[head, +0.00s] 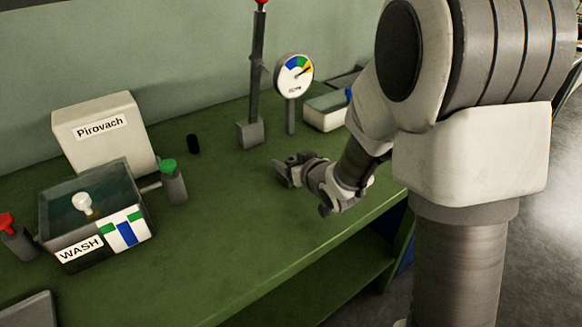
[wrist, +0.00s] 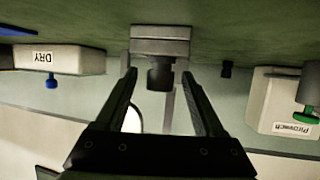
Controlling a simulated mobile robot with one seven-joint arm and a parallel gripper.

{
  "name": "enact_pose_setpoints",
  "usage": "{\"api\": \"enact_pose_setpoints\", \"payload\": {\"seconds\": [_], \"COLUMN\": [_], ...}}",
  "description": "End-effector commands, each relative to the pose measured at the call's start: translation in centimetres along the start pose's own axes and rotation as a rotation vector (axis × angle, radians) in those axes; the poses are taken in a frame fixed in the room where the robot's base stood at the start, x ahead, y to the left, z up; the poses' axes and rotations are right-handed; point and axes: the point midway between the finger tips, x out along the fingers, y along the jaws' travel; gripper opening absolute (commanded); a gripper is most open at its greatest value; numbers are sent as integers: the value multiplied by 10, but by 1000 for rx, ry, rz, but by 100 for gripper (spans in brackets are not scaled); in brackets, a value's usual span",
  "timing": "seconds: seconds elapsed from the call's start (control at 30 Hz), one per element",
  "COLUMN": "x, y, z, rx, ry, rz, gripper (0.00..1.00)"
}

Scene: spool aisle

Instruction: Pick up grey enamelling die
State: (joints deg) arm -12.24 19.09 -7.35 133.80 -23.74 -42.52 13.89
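The grey enamelling die (wrist: 160,47) shows in the wrist view, which is upside down, as a grey block on the green bench with a dark round knob. My gripper (wrist: 160,76) is open, its two fingers on either side of the knob. Gaps show between the knob and both fingertips. In the head view my gripper (head: 291,168) is low over the bench, in front of the gauge; there the die blends with the fingers and I cannot make it out clearly.
A lever stand (head: 250,133) and round gauge (head: 295,77) stand behind my gripper. The DRY tray (wrist: 75,59) is to one side. The WASH tank (head: 75,245), Pirovach box (head: 105,145) and a small black cylinder (head: 193,144) are left. Bench front is clear.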

Motion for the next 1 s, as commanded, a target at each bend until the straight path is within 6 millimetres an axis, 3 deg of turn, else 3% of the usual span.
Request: {"api": "enact_pose_setpoints", "payload": {"seconds": [0.07, 0.37, 0.77, 1.0], "x": [0, 0, -1, -11], "y": [0, 0, 0, 0], "z": [0, 0, -2, -28], "rx": [0, 0, 0, 1], "ry": [0, 0, 1, 5], "rz": [0, 0, 0, 0], "gripper": [55, 1, 0, 0]}}
